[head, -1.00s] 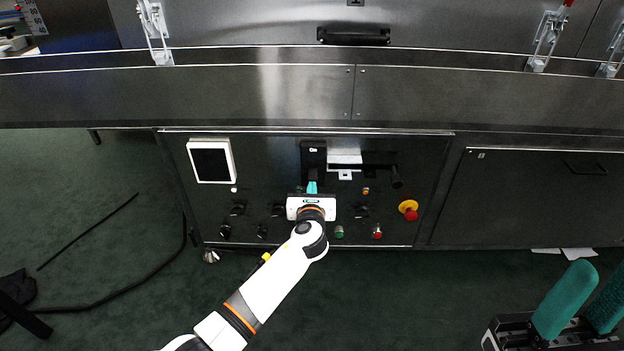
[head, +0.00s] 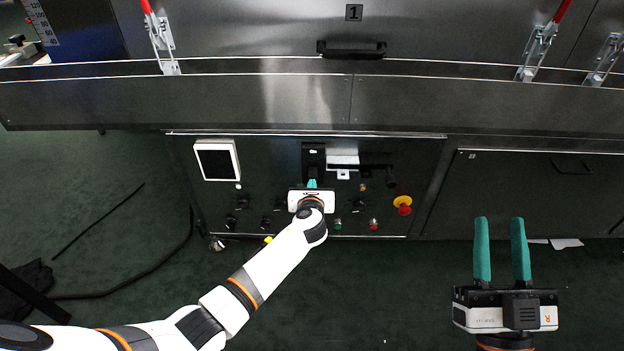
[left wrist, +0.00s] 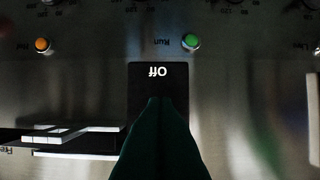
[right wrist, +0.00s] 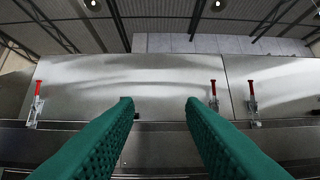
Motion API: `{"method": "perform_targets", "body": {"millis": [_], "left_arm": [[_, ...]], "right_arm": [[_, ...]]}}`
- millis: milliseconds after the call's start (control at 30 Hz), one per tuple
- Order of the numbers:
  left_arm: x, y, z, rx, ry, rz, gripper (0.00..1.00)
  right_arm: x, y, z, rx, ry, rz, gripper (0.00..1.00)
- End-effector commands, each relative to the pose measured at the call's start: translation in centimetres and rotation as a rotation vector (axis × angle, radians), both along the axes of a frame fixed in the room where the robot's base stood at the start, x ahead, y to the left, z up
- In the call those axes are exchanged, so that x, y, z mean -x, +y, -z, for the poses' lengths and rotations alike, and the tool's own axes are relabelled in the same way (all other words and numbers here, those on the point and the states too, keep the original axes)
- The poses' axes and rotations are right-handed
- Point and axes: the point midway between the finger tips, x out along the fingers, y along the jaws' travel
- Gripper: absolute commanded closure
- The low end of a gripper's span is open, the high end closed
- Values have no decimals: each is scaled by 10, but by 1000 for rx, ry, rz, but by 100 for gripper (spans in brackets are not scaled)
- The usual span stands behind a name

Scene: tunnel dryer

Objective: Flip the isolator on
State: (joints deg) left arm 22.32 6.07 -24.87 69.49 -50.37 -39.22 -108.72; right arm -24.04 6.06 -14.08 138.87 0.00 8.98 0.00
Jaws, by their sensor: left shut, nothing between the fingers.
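The isolator is a dark plate (head: 313,152) on the front control panel, with a small white mark at its top in the head view. In the left wrist view its plate (left wrist: 141,82) bears the word "Off", seen upside down. My left gripper (head: 312,184) is shut and empty, its teal fingertips at the plate's lower part. In the left wrist view the shut left fingers (left wrist: 160,101) overlap the plate just by the "Off" label; contact cannot be told. The fingers and hand hide part of the isolator. My right gripper (head: 500,222) is open and empty, right of the panel.
The panel also carries a white-framed screen (head: 216,160), a red emergency stop on yellow (head: 403,204), a green button (head: 338,224), a red button (head: 373,224) and several black knobs. White and black brackets (head: 343,160) sit right beside the isolator. The floor in front is mostly clear.

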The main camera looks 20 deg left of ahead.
Motion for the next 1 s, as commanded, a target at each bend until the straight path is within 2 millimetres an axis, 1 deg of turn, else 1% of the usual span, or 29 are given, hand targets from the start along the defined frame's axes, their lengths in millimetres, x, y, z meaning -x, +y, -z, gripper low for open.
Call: {"method": "perform_targets", "body": {"millis": [33, 100, 267, 367, 433, 600, 833, 1000], "left_arm": [[0, 0, -5, 2, 7, 0, 100], [0, 0, -6, 5, 18, 0, 100], [0, 0, -7, 12, 43, 0, 100], [1, 0, -8, 17, 58, 0, 100], [1, 0, -8, 20, 69, 0, 100], [1, -1, -8, 27, 92, 0, 100], [1, 0, -6, 26, 91, 0, 100], [1, 0, -7, 26, 90, 0, 100]], "right_arm": [[-6, 0, 7, 24, 84, 5, 64], [-14, -1, 24, 58, 206, 12, 64], [-22, -6, 67, 132, 483, 28, 64], [-19, -11, 93, 176, 653, 39, 64], [-13, -15, 112, 204, 771, 45, 64], [7, -27, 151, 265, 1026, 59, 64], [5, -26, 151, 263, 1013, 58, 64], [9, -27, 155, 270, 1047, 60, 64]]}}
